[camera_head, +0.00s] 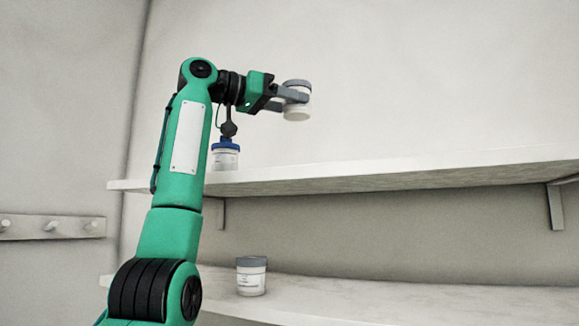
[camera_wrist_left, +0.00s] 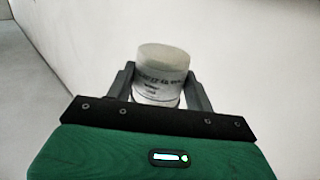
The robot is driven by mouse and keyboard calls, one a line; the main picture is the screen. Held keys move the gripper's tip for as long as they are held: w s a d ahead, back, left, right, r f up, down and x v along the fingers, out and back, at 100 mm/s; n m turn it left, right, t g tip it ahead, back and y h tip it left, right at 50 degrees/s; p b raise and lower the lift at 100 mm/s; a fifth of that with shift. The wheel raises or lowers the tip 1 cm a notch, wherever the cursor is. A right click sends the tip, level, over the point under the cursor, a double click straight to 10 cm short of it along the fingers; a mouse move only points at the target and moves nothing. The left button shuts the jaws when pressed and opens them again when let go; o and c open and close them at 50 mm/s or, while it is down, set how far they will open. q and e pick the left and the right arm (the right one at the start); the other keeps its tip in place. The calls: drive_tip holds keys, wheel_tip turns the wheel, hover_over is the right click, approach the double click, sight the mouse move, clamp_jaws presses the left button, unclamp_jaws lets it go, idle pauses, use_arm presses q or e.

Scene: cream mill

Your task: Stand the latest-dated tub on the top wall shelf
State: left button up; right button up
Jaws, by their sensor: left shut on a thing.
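My left gripper (camera_head: 291,96) is shut on a white tub with a grey lid (camera_head: 297,113), held in the air above the top wall shelf (camera_head: 400,175). In the left wrist view the held tub (camera_wrist_left: 161,78) sits between the two fingers of the gripper (camera_wrist_left: 158,88); it carries dark print too blurred to read. A white tub with a blue lid (camera_head: 225,158) stands on the top shelf, partly behind my left arm. Another white tub with a grey lid (camera_head: 251,278) stands on the lower shelf. The labels are too small to read. My right gripper is not in view.
The lower shelf (camera_head: 400,300) runs below the top one. Brackets (camera_head: 556,207) support the top shelf. A peg rail (camera_head: 50,227) is on the left wall. The top shelf looks clear to the right of the blue-lidded tub.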

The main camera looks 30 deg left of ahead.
use_arm(q)
drive_tip(key=f, duration=0.7)
drive_tip(key=shift+s, duration=0.2)
drive_tip(key=shift+w+f, duration=0.15)
drive_tip(key=shift+f, duration=0.35)
wheel_tip(320, 180, down, 2)
drive_tip(key=shift+f, duration=0.8)
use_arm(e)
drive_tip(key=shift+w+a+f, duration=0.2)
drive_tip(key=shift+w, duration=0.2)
use_arm(q)
drive_tip(key=shift+d+f, duration=0.1)
drive_tip(key=o, duration=0.9)
drive_tip(key=shift+o, duration=1.4)
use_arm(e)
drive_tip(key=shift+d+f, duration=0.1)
